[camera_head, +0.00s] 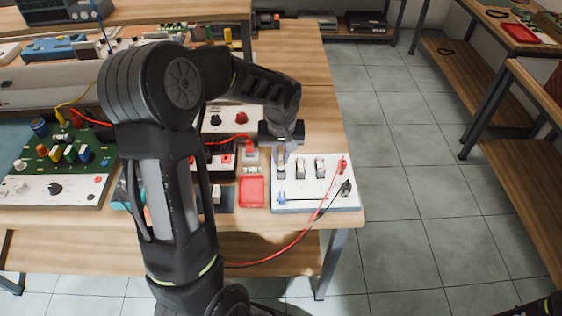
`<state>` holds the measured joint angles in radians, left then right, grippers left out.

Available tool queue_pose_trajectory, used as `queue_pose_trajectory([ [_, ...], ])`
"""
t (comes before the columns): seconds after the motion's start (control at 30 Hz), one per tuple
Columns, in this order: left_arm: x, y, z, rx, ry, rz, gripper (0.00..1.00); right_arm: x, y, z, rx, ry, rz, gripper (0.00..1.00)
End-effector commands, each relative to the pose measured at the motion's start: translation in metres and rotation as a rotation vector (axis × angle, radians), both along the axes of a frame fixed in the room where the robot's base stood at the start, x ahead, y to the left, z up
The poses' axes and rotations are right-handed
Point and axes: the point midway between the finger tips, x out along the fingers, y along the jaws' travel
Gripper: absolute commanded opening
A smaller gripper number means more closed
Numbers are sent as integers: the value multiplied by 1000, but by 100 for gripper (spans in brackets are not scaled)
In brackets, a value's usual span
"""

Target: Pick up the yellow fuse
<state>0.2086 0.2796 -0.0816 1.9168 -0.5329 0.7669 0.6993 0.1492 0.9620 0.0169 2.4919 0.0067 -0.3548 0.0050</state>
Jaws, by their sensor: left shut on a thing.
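My left gripper (283,153) points down at the back left of a white board (315,198) near the table's right end. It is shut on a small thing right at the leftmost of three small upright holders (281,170). The fingers hide most of what is between them, so I cannot tell its colour. I cannot make out a yellow fuse for certain. My left arm covers much of the table's middle. My right gripper is not in view.
A red tray (251,192) lies left of the board. A red cable (306,232) runs from the board over the table's front edge. A green circuit board (62,150) is at the left. Tiled floor (400,180) is clear right of the table.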

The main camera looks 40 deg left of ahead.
Motion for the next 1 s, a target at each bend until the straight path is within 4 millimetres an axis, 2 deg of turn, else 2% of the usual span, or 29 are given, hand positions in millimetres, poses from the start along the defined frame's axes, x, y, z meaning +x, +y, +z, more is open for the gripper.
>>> queue_pose_trajectory([
  [0.2,1,0,43,1,-7,0,0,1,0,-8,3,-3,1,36],
  [0.4,1,0,71,1,-2,-1,0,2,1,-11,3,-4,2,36],
  [0.53,0,0,77,0,0,-1,0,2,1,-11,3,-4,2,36],
  [1.0,0,0,76,0,0,0,0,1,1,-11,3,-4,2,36],
])
